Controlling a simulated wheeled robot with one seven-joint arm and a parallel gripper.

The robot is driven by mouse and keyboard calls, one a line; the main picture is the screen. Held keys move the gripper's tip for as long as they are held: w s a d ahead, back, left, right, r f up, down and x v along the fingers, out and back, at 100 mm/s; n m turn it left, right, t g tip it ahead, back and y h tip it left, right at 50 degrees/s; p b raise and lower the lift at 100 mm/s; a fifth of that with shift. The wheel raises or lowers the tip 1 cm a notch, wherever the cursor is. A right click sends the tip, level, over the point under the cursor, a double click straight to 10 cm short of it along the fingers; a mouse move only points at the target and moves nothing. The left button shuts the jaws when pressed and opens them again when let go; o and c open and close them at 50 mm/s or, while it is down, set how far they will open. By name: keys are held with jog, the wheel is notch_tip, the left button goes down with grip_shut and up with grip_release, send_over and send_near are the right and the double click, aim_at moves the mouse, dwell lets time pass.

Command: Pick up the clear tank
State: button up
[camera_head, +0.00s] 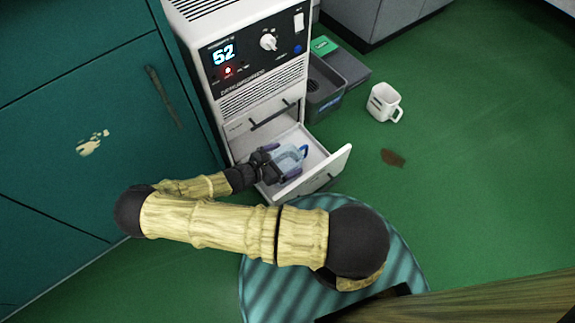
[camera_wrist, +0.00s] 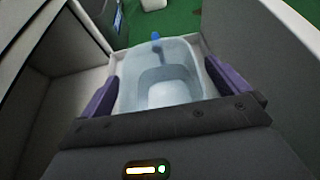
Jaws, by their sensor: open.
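The clear tank (camera_head: 287,155) is a pale blue see-through container with a darker blue part at its far end. It sits in the open bottom drawer (camera_head: 336,166) of a white dehumidifier (camera_head: 236,57). My gripper (camera_head: 278,165) is at the tank inside the drawer. In the wrist view the tank (camera_wrist: 165,80) lies between the two purple fingers of my gripper (camera_wrist: 160,85), one on each side. The fingers are open; I cannot tell whether either touches the tank. The tank's near end is hidden behind the gripper body.
Green cabinets (camera_head: 80,130) stand close on the left. A dark grey bin (camera_head: 323,90) stands right of the dehumidifier. A white mug (camera_head: 384,102) and a brown patch (camera_head: 393,158) are on the green floor. The floor at the right is mostly clear.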

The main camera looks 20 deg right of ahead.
jog(key=shift+w, duration=0.1)
jog(key=c, duration=2)
jog(key=shift+r, duration=0.3)
jog(key=shift+r+p, duration=3.35)
jog(key=shift+r, duration=1.35)
